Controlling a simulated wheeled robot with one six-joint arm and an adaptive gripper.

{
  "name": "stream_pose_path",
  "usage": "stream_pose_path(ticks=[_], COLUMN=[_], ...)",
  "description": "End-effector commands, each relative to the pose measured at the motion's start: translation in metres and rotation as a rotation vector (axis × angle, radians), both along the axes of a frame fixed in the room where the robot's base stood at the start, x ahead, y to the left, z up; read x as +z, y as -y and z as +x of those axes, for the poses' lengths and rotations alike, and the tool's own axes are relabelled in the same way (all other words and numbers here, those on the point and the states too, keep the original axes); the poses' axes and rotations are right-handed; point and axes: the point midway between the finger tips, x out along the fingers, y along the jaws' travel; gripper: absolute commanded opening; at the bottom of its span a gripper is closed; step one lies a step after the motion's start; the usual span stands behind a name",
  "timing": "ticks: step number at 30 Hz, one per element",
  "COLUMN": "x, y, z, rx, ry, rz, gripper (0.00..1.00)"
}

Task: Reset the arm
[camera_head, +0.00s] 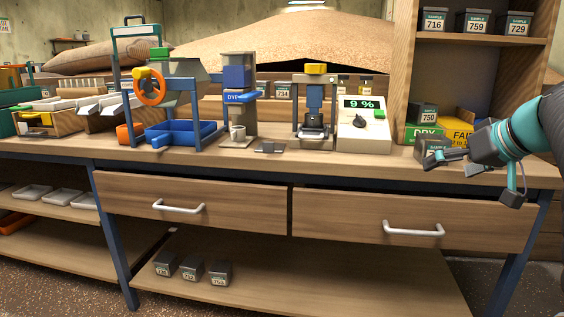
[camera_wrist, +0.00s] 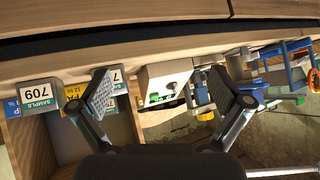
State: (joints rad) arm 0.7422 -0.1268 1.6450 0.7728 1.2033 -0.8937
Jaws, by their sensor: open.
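My arm (camera_head: 540,125) reaches in from the right edge in the head view. My gripper (camera_head: 474,177) is at the right end of the workbench, in front of the shelf unit. In the wrist view its two fingers stand wide apart, and my gripper (camera_wrist: 162,92) is open with nothing held between the pads. In the head view the gripper and arm hide part of the yellow bin and the bench's right end.
Sample box 750 (camera_head: 424,113) and a green DRY bin (camera_head: 421,132) are close behind my gripper. The shelf unit (camera_head: 482,41) stands above. A white 9 % meter (camera_head: 364,128) is to the left. Sample box 709 (camera_wrist: 38,96) shows in the wrist view.

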Motion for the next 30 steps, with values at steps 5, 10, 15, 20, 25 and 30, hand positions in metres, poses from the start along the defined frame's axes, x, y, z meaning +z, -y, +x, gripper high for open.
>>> stream_pose_path(ticks=[5, 10, 15, 20, 25, 30], x=[-0.041, -0.087, -0.134, -0.169, -0.185, -0.185], y=[-0.09, -0.148, -0.184, -0.198, -0.201, -0.201], z=[-0.037, -0.087, -0.14, -0.178, -0.193, -0.193], rx=[-0.01, -0.034, -0.055, -0.065, -0.069, -0.069], ry=[-0.158, -0.269, -0.331, -0.345, -0.344, -0.344], rz=[-0.007, -0.053, -0.123, -0.183, -0.209, -0.209], gripper=[1.0, 1.0, 1.0, 1.0, 1.0, 1.0])
